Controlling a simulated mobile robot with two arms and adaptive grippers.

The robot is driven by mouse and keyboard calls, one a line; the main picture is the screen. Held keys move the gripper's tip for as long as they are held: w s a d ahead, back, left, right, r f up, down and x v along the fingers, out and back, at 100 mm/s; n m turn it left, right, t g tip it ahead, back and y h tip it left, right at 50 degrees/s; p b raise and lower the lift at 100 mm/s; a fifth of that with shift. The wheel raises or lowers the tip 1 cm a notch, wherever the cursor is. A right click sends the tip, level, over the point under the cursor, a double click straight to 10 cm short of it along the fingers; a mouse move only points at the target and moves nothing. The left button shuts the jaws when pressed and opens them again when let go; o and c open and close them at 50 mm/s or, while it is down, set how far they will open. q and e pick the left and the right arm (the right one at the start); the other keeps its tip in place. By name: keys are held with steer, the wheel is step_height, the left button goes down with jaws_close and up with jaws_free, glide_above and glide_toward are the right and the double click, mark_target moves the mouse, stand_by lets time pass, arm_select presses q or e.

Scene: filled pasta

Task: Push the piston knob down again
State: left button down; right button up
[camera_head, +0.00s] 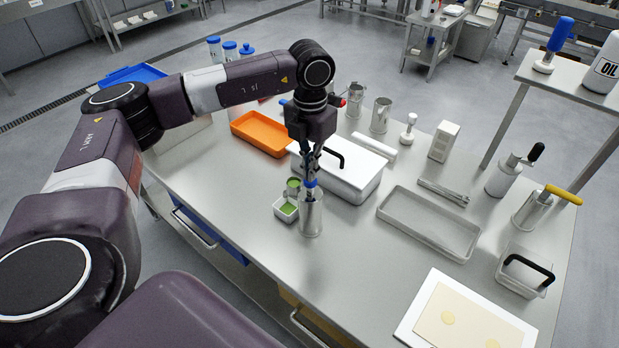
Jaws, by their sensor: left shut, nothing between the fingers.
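The piston knob (310,184) is a small blue cap at the top of a metal cylinder (311,216) that stands upright on the steel table. My left gripper (310,176) points straight down over the cylinder, shut and empty, with its fingertips right at the knob. I cannot tell for certain whether the fingertips touch it. The fingers hide part of the knob. My right gripper does not show.
Small containers with green filling (285,210) stand just left of the cylinder. A white lidded box (352,180) is close behind. An orange tray (262,131) and an empty metal tray (430,222) lie to either side. A white board with dough (466,318) lies at front right.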

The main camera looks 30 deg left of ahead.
arm_select(q)
steer(key=shift+f+b, duration=0.45)
steer(key=shift+f, duration=0.5)
steer(key=shift+r+p, duration=2.55)
steer(key=shift+r, duration=1.6)
steer(key=shift+f, duration=0.1)
